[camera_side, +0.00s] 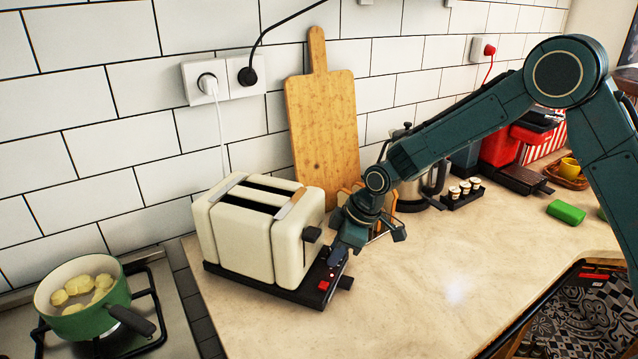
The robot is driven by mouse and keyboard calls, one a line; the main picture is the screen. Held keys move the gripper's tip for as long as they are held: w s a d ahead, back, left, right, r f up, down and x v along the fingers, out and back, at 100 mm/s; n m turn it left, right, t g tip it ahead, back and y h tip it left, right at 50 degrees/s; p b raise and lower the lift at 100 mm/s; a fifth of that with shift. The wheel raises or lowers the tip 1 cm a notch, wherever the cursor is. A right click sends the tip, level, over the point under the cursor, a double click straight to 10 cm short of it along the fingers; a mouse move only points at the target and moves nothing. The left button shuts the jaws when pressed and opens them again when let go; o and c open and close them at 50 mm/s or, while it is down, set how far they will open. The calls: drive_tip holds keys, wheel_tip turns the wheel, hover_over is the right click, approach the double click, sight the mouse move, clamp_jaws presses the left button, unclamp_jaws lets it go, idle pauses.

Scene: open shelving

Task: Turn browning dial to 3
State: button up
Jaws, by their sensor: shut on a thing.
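A cream two-slot toaster (245,238) stands on the worktop against the tiled wall. Its dark control panel (322,284) is on the right end, with a red button (324,286) low on it and a dark lever (311,234) above. My gripper (338,262) points down at this panel and is shut on the browning dial there. The dial itself is hidden by the fingers, so its setting cannot be read.
A wooden board (322,115) leans on the wall behind the toaster. A green pan (88,300) with pale slices sits on the hob at left. The front worktop is clear.

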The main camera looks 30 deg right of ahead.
drive_tip(key=shift+s+m, duration=0.1)
drive_tip(key=shift+m, duration=0.3)
drive_tip(key=shift+s+a+m+t+h, duration=0.15)
drive_tip(key=shift+m+h, duration=0.2)
drive_tip(key=shift+m, duration=0.5)
drive_tip(key=shift+w+m+t+h, duration=0.1)
drive_tip(key=shift+m+t+h, duration=0.15)
drive_tip(key=shift+m, duration=0.55)
drive_tip(key=shift+s+a+m+t+h, duration=0.1)
drive_tip(key=shift+m+h, duration=0.3)
drive_tip(key=shift+m, duration=0.45)
drive_tip(key=o, duration=0.9)
drive_tip(key=shift+o, duration=0.2)
drive_tip(key=shift+r, duration=0.15)
drive_tip(key=v, duration=1.3)
drive_tip(key=shift+r, duration=0.25)
